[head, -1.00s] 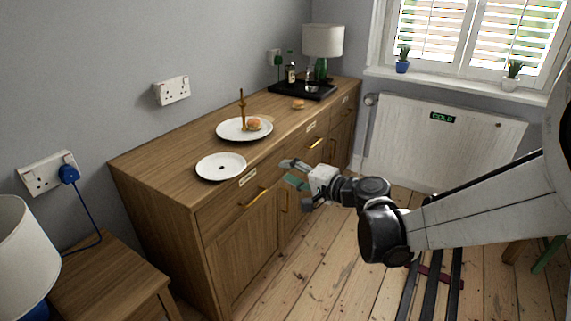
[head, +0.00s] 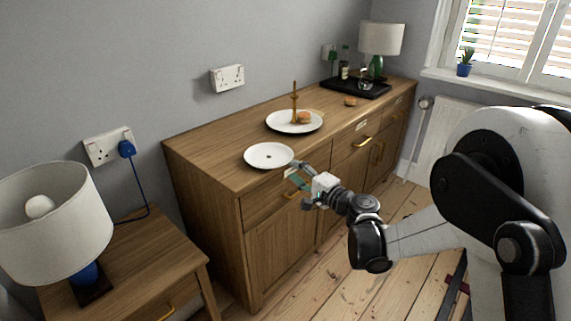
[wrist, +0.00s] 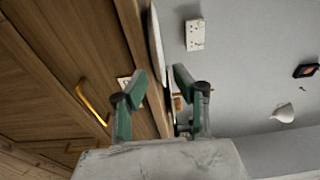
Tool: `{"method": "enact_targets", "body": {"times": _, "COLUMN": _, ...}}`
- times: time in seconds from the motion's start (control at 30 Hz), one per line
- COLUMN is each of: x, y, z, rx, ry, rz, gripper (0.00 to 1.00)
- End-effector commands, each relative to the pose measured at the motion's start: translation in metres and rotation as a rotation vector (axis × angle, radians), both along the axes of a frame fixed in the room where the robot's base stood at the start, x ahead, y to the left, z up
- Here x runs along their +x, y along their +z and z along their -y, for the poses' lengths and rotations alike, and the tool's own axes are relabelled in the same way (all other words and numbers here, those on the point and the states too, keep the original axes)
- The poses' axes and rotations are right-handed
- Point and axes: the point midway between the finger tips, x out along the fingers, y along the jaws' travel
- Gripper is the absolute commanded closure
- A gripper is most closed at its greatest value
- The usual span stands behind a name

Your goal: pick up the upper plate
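Two white plates lie on the wooden sideboard. The nearer plate (head: 269,155) is flat near the front edge, with a small dark spot at its centre. The farther plate (head: 281,126) carries a gold upright post (head: 295,102) and a burger (head: 304,117). Neither plate is stacked on the other. My gripper (head: 298,176) is in front of the sideboard, just right of the nearer plate and apart from it. In the wrist view my gripper (wrist: 160,76) has its green fingers spread with nothing held. A white plate edge (wrist: 156,45) shows edge-on beyond them.
The sideboard (head: 220,155) has gold handles on its front. A second burger (head: 350,101), a black tray (head: 345,88) with bottles, and a lamp (head: 381,40) stand farther back. A bedside table (head: 140,262) with a lamp (head: 55,220) is at left. Floor is clear in front.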

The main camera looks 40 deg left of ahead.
Motion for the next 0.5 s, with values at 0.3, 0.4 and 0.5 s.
{"method": "enact_targets", "body": {"times": 0.3, "x": 0.006, "y": -0.001, "z": -0.035, "rx": 0.000, "ry": 0.001, "rz": 0.000, "gripper": 0.73}}
{"method": "enact_targets", "body": {"times": 0.4, "x": 0.007, "y": -0.001, "z": -0.041, "rx": 0.000, "ry": 0.001, "rz": 0.000, "gripper": 0.73}}
{"method": "enact_targets", "body": {"times": 0.5, "x": 0.008, "y": 0.000, "z": -0.044, "rx": 0.000, "ry": 0.001, "rz": 0.000, "gripper": 0.73}}
